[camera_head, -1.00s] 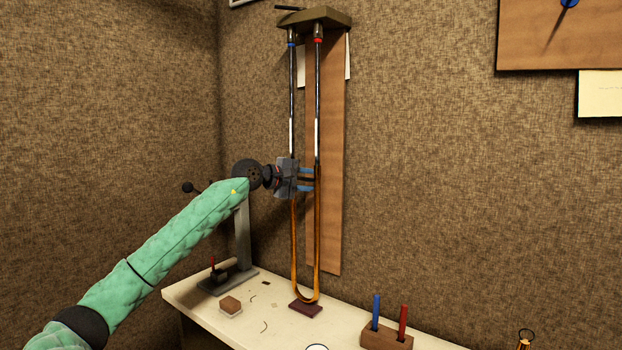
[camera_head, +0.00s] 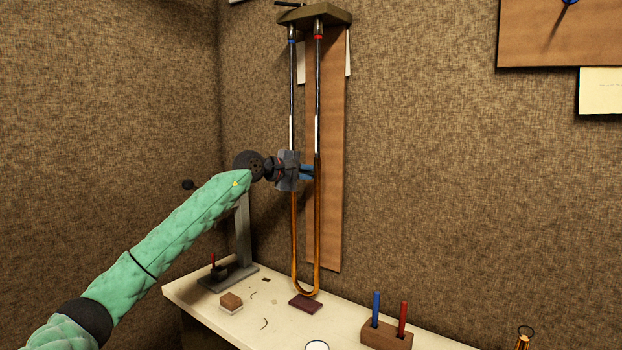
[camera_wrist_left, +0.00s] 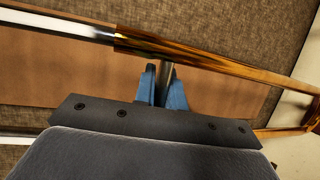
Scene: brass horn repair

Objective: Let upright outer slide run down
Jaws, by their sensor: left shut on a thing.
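The brass outer slide (camera_head: 294,240) hangs upright on two silver inner tubes (camera_head: 317,100), its bow (camera_head: 306,292) low at the dark red pad (camera_head: 307,304). I cannot tell whether the bow touches the pad. My left gripper (camera_head: 307,172) is at the slide's upper part. In the left wrist view its blue fingers (camera_wrist_left: 167,85) are shut on the slide's silver cross brace (camera_wrist_left: 166,74), between the two brass tubes (camera_wrist_left: 210,60). The top bracket (camera_head: 325,16) holds the inner tubes, with a blue and a red ring below it. My right gripper is not in view.
A grey stand (camera_head: 243,235) is left of the slide on the pale bench (camera_head: 265,315). A small brown block (camera_head: 231,300) lies in front of it. A wooden holder (camera_head: 387,336) with a blue and a red stick stands at the right. A wooden board (camera_head: 328,200) is behind the slide.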

